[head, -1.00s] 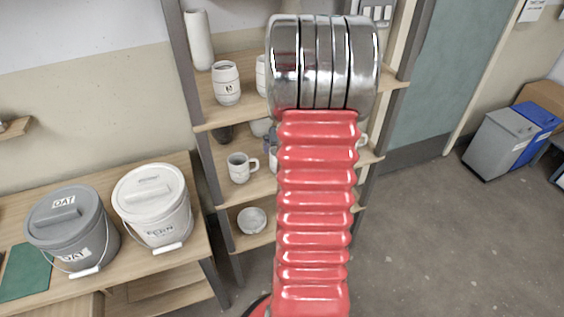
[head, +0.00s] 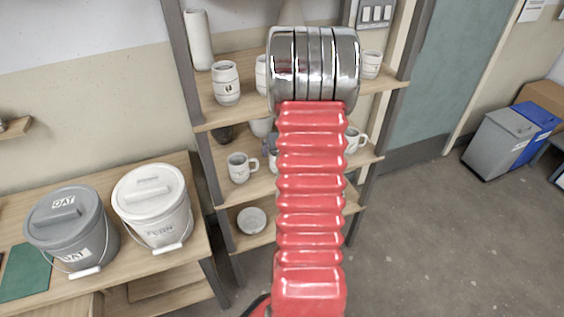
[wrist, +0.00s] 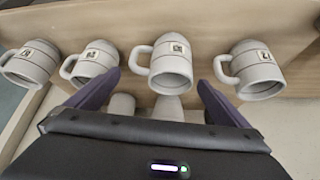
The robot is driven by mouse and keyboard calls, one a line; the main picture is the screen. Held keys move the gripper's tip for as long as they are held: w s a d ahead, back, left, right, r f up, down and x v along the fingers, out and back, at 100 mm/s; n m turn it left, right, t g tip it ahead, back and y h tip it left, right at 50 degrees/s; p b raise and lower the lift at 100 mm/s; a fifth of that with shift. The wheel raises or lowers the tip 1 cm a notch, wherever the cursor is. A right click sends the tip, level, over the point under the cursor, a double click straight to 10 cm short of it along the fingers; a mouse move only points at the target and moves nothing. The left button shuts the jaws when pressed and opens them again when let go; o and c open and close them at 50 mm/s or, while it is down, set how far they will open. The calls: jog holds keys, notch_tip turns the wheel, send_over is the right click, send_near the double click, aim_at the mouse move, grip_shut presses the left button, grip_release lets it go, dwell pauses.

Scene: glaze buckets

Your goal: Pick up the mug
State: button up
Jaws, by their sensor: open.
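Several white mugs with small square labels show in the wrist view. One mug (wrist: 171,64) is near the middle, a second (wrist: 91,63) left of it, a third (wrist: 252,69) to the right and another (wrist: 30,63) at the far left. In the head view a mug (head: 239,168) stands on the middle shelf and another (head: 354,140) shows right of my arm. My gripper (wrist: 157,80) is open and empty, its purple fingers apart on either side of the middle mug in the picture. The frames do not show contact. My arm hides most of the gripper in the head view.
The shelf unit (head: 213,113) also holds handleless cups (head: 226,82), a tall white cylinder (head: 198,40) and a bowl (head: 252,220) below. A grey bucket (head: 70,232) and a white bucket (head: 153,208) stand on the left bench. Floor at right is open, with bins (head: 500,140) beyond.

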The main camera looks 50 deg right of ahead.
jog(key=shift+c, duration=0.4)
jog(key=c, duration=2.3)
